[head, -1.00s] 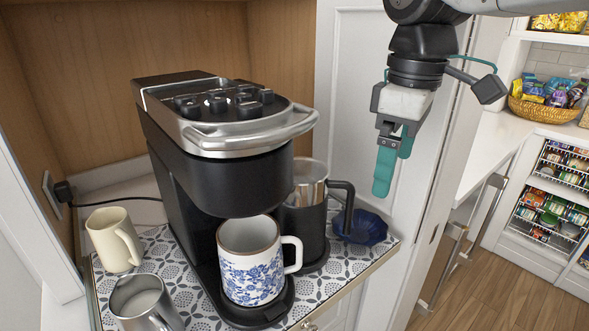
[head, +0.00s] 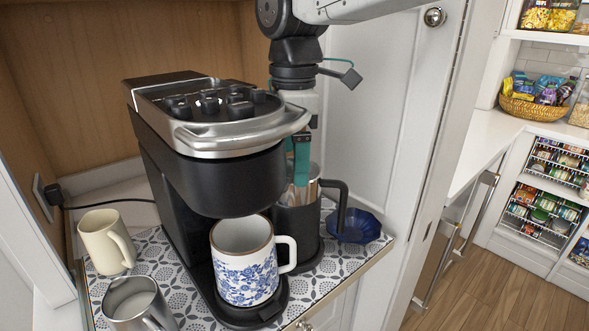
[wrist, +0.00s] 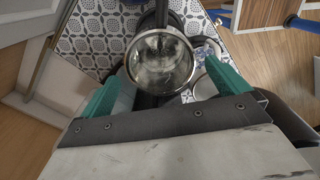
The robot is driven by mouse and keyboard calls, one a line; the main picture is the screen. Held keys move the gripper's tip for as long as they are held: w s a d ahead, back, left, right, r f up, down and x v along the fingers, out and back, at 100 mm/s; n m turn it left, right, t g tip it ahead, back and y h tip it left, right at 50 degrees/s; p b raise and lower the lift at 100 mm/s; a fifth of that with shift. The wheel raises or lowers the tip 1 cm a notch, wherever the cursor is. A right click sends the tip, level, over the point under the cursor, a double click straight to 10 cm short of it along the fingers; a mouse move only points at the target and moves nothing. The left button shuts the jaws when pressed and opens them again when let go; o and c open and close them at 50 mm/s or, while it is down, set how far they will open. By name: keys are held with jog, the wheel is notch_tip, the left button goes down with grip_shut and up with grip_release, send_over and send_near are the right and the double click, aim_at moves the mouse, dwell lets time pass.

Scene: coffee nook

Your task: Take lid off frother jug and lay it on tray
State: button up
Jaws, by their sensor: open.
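The frother jug (head: 297,226) is dark with a shiny upper part and a black handle. In the wrist view, the jug's round top (wrist: 160,60) has a bright rim and a glassy, see-through middle; I cannot clearly tell the lid from the jug. My gripper (head: 301,178) is above the jug, pointing down, partly hidden by the machine. In the wrist view, its teal fingers (wrist: 164,70) are spread on either side of the jug's top, empty. Contact is not visible.
The coffee machine (head: 205,135) stands close left of my gripper. A blue-patterned mug (head: 243,275) is on its base. A dark blue bowl (head: 357,227) sits right of the jug. A cream mug (head: 104,242) and steel pitcher (head: 133,303) stand at left. A white panel is behind.

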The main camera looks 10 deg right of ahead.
jog(key=shift+f, duration=0.25)
jog(key=c, duration=0.8)
jog(key=shift+r, duration=0.15)
